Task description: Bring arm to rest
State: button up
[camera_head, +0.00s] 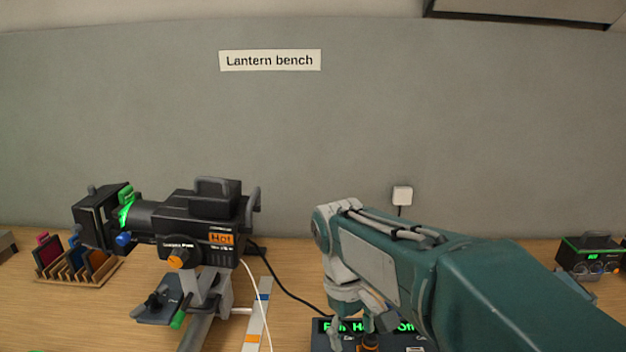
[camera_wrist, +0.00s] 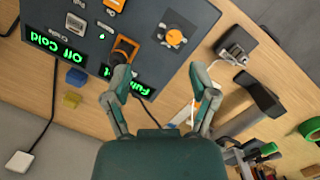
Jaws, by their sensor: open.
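My teal arm reaches in from the right in the head view. My gripper (camera_head: 359,327) points down over a dark control console (camera_head: 410,341) with green lettering, at the bottom edge of that view. In the wrist view, my gripper (camera_wrist: 160,76) is open, its two fingers spread with nothing between them. An orange round knob (camera_wrist: 174,37) sits farther right. A green display (camera_wrist: 56,46) reads "Off Cold"; the other is partly hidden.
A black stage lantern (camera_head: 200,218) with a "Hot" label stands left of my arm. A wooden rack (camera_head: 75,274) of coloured frames is at the far left. A grey wall closes off the back.

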jog(key=s+d+m+t+y, duration=0.1)
jog(key=s+d+m+t, duration=0.5)
jog(key=s+d, duration=0.3)
jog(key=s+t, duration=0.1)
jog(key=s, duration=0.2)
jog(key=shift+s+r+y, duration=0.3)
jog(key=shift+r, duration=0.05)
jog(key=shift+c, duration=1.2)
jog(key=shift+a, duration=0.1)
